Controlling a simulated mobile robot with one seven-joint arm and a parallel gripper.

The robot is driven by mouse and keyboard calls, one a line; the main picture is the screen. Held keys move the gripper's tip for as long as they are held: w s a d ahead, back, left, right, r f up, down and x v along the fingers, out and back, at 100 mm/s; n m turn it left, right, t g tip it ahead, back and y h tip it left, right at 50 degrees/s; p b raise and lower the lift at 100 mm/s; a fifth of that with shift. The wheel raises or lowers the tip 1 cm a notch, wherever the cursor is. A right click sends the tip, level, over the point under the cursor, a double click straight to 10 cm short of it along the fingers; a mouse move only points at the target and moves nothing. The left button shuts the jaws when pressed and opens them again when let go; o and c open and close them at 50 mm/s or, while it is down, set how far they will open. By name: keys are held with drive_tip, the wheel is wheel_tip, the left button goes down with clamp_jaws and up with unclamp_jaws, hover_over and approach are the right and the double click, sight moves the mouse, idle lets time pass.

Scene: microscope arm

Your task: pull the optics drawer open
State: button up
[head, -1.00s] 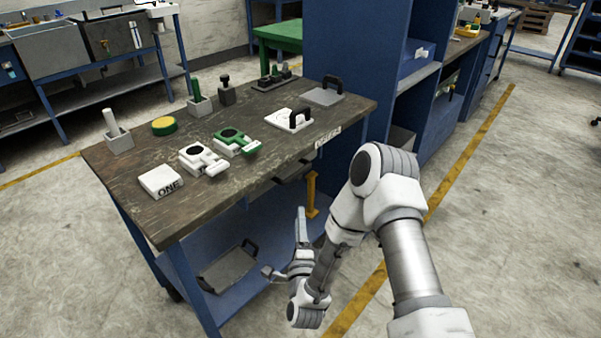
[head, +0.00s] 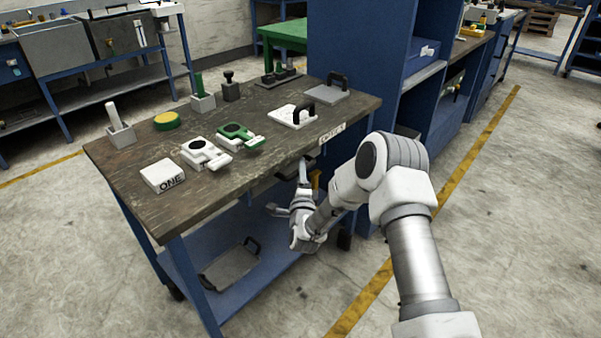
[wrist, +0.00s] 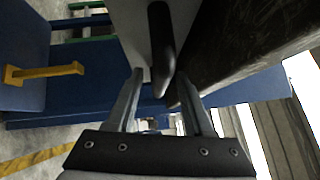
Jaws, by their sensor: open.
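The optics drawer sits under the worktop's edge, below a white label (head: 332,132); in the head view it is largely hidden by my arm. In the wrist view a grey panel (wrist: 125,28), which looks like part of the drawer, carries a black bar handle (wrist: 161,45). My gripper (wrist: 160,76) is open, with the handle's near end showing between its two fingertips. I cannot tell whether the fingers touch it. In the head view my gripper (head: 286,185) is beneath the worktop's front edge. How far the drawer is out cannot be seen.
The wooden worktop (head: 130,195) holds a white ONE block (head: 163,175), a green fixture (head: 238,136) and plates with black handles. In the wrist view its dark edge is close on the right. A yellow handle (wrist: 45,72) stands off to the left. A grey tray (head: 232,268) lies on the lower shelf.

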drive_tip(key=shift+w, duration=0.1)
clamp_jaws()
idle(1.4)
